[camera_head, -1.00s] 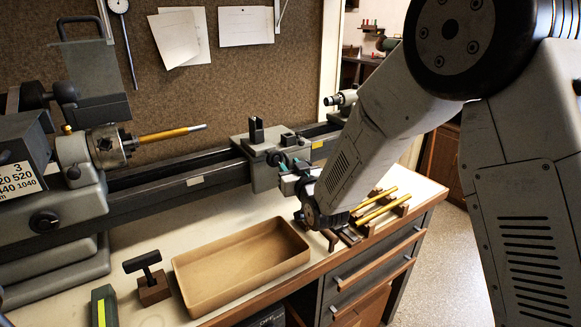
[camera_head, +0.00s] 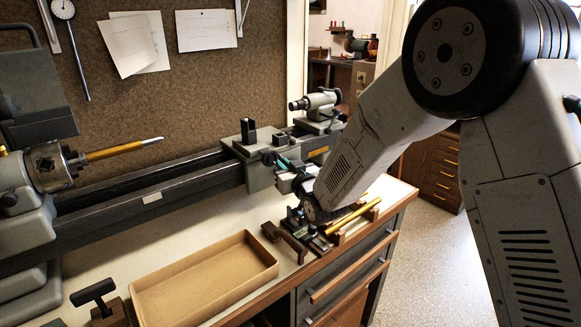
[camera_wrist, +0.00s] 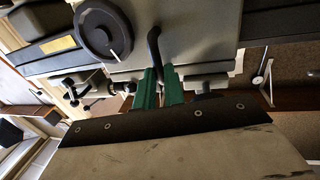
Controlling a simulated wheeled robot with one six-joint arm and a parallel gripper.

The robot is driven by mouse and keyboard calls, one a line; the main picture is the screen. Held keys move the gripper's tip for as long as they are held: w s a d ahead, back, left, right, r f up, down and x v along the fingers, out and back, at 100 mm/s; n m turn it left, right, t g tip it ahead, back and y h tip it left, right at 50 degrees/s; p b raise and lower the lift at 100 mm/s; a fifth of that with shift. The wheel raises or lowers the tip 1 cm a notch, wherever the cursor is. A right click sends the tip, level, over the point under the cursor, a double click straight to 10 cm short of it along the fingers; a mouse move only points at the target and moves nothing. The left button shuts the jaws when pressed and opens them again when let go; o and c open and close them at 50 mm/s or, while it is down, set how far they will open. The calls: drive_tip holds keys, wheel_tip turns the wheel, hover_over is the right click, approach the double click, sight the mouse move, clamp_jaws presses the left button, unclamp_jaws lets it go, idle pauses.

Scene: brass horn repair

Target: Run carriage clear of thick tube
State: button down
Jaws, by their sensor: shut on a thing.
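The thick tube (camera_head: 115,150), brass with a pale tip, sticks out to the right from the lathe chuck (camera_head: 48,167). The carriage (camera_head: 257,176) sits on the lathe bed well to the right of the tube's tip, with a clear gap between. My gripper (camera_head: 286,164) is at the carriage's front. In the wrist view its green fingers (camera_wrist: 159,88) are shut on a dark bent handle (camera_wrist: 153,45) at the carriage. A round handwheel (camera_wrist: 103,30) is just left of the fingers. My arm hides part of the carriage front in the head view.
The tailstock (camera_head: 320,104) stands farther right on the bed (camera_head: 150,197), a short way past the carriage. An open tan tray (camera_head: 205,280) lies on the bench in front. Brass tubes (camera_head: 352,217) rest on a wooden rack below my gripper.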

drive_tip(key=c, duration=1.5)
unclamp_jaws()
drive_tip(key=shift+a, duration=0.1)
drive_tip(key=v, duration=0.8)
drive_tip(key=shift+a, duration=0.1)
